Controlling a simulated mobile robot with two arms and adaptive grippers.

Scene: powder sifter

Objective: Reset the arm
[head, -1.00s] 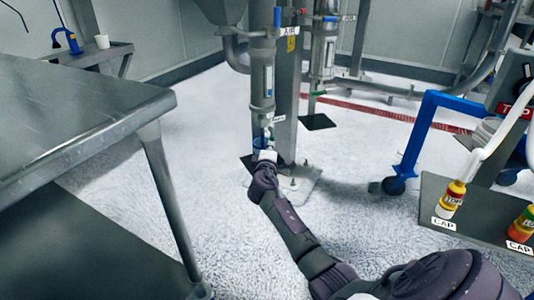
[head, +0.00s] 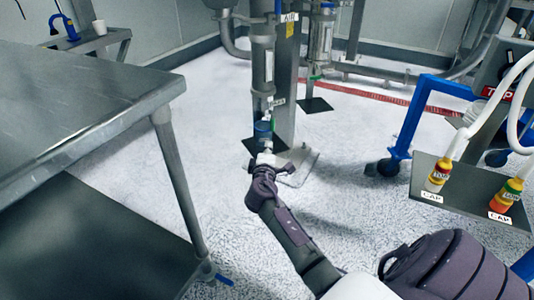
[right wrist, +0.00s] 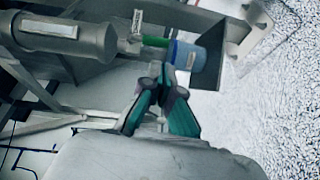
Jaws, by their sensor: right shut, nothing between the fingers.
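My right arm reaches forward from the lower right of the head view. My right gripper (head: 267,155) is by the foot of the vertical steel pipe assembly (head: 263,65). In the right wrist view, its fingers (right wrist: 160,95) are shut with nothing between them. A blue cylindrical piece (right wrist: 187,56) with a pale label lies just beyond the fingertips, at the end of the pipe beside a green part (right wrist: 154,41). Whether the fingertips touch it I cannot tell. The blue piece also shows in the head view (head: 262,131). My left gripper is not in view.
A steel table (head: 80,100) with a lower shelf fills the left. A blue-framed cart (head: 405,125) and a dark tray (head: 470,200) with two capped hose ends labelled CAP stand at the right. White floor (head: 350,210) is clear between them.

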